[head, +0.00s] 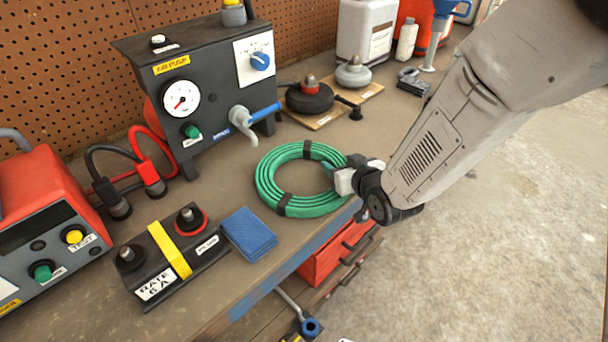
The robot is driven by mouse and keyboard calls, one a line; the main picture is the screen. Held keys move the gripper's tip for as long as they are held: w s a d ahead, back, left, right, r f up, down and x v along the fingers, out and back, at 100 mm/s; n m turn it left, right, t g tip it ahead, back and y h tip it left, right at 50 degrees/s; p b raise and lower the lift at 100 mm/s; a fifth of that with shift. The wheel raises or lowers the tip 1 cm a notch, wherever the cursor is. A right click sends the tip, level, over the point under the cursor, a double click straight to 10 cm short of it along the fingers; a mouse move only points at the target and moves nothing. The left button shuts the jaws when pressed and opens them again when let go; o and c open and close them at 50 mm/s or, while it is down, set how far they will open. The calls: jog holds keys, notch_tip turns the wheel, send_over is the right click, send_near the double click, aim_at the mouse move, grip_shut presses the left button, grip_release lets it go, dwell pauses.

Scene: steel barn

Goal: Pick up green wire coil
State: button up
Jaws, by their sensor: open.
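The green wire coil (265,186) lies flat on the workbench (222,212) near its front edge, in the middle of the head view. Two dark bands wrap it, one at the back and one at the front. My gripper (335,169) comes in from the right and is open at the coil's right side. Its dark fingertips overlap the right part of the ring in the picture. That part of the coil is hidden behind the gripper, and I cannot tell whether they touch.
A black air pump box (208,85) with a gauge stands behind the coil. A blue folded cloth (249,234) and a black battery (150,275) lie to the left. A red tester (45,235) is at far left. Red drawers (325,262) sit below the edge; open floor lies right.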

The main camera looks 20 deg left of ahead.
jog(key=shift+c, duration=0.3)
jog(key=c, duration=1)
grip_shut()
jog(key=shift+r, duration=0.2)
